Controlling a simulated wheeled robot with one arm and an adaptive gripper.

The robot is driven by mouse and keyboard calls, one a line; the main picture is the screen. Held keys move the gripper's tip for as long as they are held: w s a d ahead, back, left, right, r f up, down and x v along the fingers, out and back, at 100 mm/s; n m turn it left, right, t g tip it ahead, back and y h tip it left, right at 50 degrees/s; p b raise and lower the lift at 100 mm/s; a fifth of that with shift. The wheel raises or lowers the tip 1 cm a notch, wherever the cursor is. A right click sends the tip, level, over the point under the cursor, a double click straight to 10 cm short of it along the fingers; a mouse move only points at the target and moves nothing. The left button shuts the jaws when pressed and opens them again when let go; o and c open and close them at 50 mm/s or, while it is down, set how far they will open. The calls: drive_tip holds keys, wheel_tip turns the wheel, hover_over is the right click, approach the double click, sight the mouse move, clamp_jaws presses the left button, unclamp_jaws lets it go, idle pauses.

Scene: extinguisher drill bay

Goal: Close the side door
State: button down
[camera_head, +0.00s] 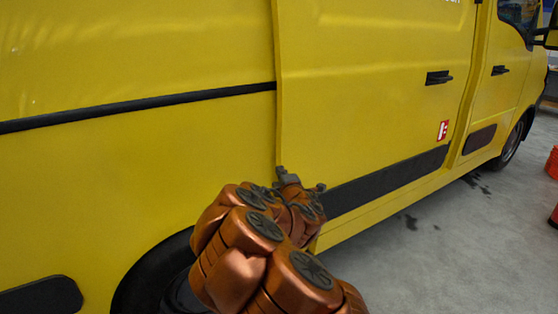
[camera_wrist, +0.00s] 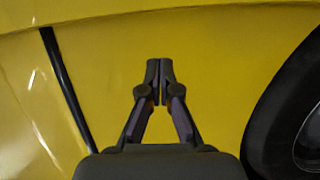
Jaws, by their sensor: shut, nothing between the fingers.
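The side door (camera_head: 360,95) is a large yellow panel on a yellow van, with a dark handle (camera_head: 438,77) near its front edge. It stands slightly proud of the body panel behind it, with a visible step along its rear edge. I cannot tell how wide any gap at its front edge is. My gripper (camera_head: 287,173) is shut and empty, low at the door's rear edge. In the wrist view, my gripper (camera_wrist: 159,62) has its fingertips together against a yellow background; whether they touch the van is unclear.
The van's rear side panel (camera_head: 130,60) carries a black trim strip (camera_head: 130,107). A rear wheel (camera_wrist: 295,125) sits close to my gripper in the wrist view. Grey floor (camera_head: 450,240) lies open along the van's right side. Red objects (camera_head: 552,163) stand at the right edge.

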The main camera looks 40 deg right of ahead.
sight(279, 158)
drive_tip(key=shift+n+t+y, duration=0.4)
drive_tip(key=shift+n+y, duration=0.2)
drive_tip(key=shift+n, duration=0.1)
drive_tip(key=shift+w+d+f+p, duration=0.1)
drive_tip(key=shift+w+d+p, duration=0.3)
drive_tip(key=shift+w+d, duration=1)
drive_tip(key=shift+w+d+f+p, duration=0.1)
drive_tip(key=shift+w+d+p, duration=0.4)
drive_tip(key=shift+w, duration=1.5)
drive_tip(key=shift+w+d+f+p, duration=0.1)
drive_tip(key=shift+w+d+p, duration=0.15)
drive_tip(key=shift+w+d, duration=1.2)
drive_tip(key=shift+w+a, duration=0.25)
